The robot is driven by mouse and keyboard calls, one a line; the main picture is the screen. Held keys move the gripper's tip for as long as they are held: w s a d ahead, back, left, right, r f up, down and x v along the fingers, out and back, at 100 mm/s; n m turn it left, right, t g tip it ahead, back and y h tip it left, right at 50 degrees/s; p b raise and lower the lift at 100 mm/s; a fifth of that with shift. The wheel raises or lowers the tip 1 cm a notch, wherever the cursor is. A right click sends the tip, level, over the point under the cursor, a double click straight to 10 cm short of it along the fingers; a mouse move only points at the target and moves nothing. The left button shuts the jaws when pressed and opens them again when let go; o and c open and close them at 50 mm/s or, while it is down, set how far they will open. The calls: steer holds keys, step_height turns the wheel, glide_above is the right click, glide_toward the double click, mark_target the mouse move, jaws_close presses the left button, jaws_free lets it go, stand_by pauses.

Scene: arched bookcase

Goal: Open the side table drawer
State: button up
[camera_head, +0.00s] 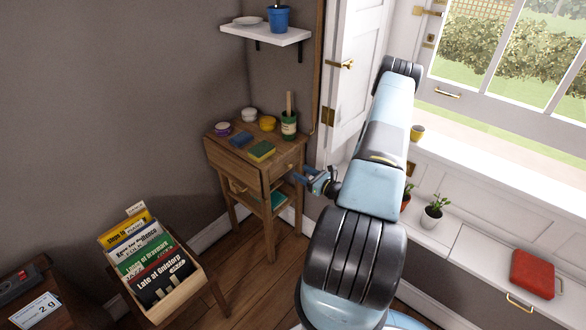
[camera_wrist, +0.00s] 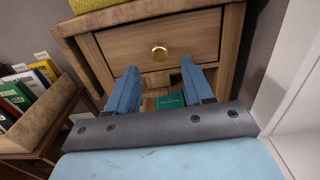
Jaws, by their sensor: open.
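The wooden side table (camera_head: 215,154) stands in the corner by the white door frame. Its drawer (camera_wrist: 135,48) faces my gripper in the wrist view and looks shut, its front flush with the frame. A round brass knob (camera_wrist: 159,53) sits at the middle of the drawer front. My gripper (camera_wrist: 159,82) is open, with its two blue fingers apart, just below and in front of the knob, and nothing is between them. In the head view my gripper (camera_head: 312,178) is at the right front of the table, close to the drawer side.
Sponges (camera_head: 261,151), jars and a green pot with a brush (camera_head: 289,124) stand on the table top. A teal book (camera_wrist: 170,101) lies on the lower shelf. A record crate (camera_head: 170,300) is at the left front. The white door (camera_head: 355,70) stands close on the right.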

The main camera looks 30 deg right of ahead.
mark_target(291, 166)
steer(key=shift+x, duration=2.95)
steer(key=shift+c, duration=0.3)
jaws_close()
